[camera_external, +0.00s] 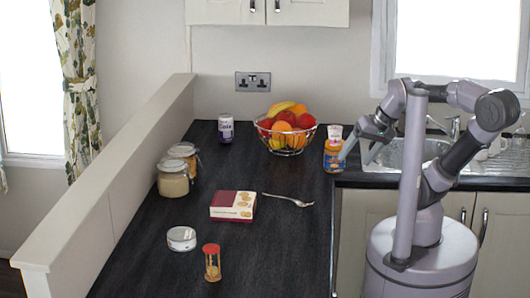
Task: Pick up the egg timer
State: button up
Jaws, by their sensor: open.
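A small upright thing with a red top and an amber body (212,263), which looks like a sand-glass egg timer, stands near the front of the dark counter (150,262). My gripper (352,145) is open, high and to the right, at the counter's back right beside a jar with a yellow label (332,156). It is far from the egg timer. The fingers are small in this view, and I cannot tell whether they touch the jar.
A round white tin-like thing (182,239) is left of the egg timer. Behind are a red-and-cream box (232,206), a fork (288,200), glass jars (173,179), a can (225,129) and a fruit bowl (287,142). A low wall (110,190) edges the left; a sink is right.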

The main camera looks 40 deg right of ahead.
jog(key=shift+c, duration=1.1)
